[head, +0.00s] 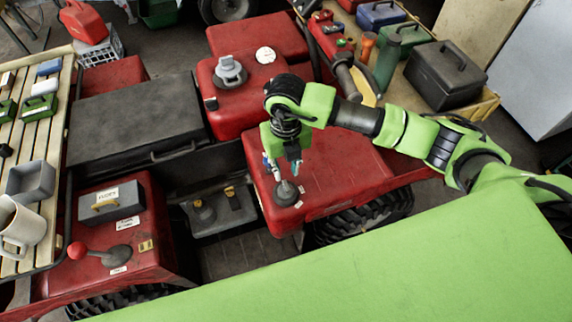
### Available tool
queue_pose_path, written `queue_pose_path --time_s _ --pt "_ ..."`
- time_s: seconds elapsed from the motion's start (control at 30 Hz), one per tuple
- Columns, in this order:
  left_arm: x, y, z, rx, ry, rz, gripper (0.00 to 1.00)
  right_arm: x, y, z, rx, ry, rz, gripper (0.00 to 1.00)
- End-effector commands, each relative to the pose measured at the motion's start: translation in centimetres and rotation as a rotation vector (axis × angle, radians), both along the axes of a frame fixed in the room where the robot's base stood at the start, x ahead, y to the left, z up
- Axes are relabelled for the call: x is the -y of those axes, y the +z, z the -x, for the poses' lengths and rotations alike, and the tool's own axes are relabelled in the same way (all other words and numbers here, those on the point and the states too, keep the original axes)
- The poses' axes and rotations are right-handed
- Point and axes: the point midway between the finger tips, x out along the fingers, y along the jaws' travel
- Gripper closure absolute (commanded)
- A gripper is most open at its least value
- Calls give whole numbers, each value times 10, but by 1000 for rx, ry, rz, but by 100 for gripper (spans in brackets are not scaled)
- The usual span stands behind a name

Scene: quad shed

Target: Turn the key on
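A dark round fitting (286,195) with a short grey upright part sits on the red fender (335,180) of the quad. It may be the key switch; no key is clearly made out. My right gripper (283,166) points down just above and behind this fitting. Its fingertips look spread apart, with nothing seen between them. I cannot tell whether a finger touches the upright part. My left gripper is not in view.
The quad's black seat (135,120) and a grey cap (230,71) lie left of my arm. A red-knobbed lever (77,250) and a grey box (111,201) are on the left fender. A slatted bench (52,140) holds a mug (20,226). A dark toolbox (446,75) stands behind.

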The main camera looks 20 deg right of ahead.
Motion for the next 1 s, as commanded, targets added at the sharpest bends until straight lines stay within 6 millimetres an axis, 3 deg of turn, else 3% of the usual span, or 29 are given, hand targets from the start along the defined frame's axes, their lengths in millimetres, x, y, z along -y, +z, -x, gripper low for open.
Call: queue_pose_path --time_s 0.03,0.5,0.7,1.0 --pt "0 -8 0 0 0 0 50 0 -11 0 -1 0 0 76" --pt "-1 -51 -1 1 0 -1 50 0 -68 0 1 1 -1 76" --pt "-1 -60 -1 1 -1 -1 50 0 -79 0 1 1 -1 76" --pt "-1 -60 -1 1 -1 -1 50 0 -78 0 1 1 -1 76"
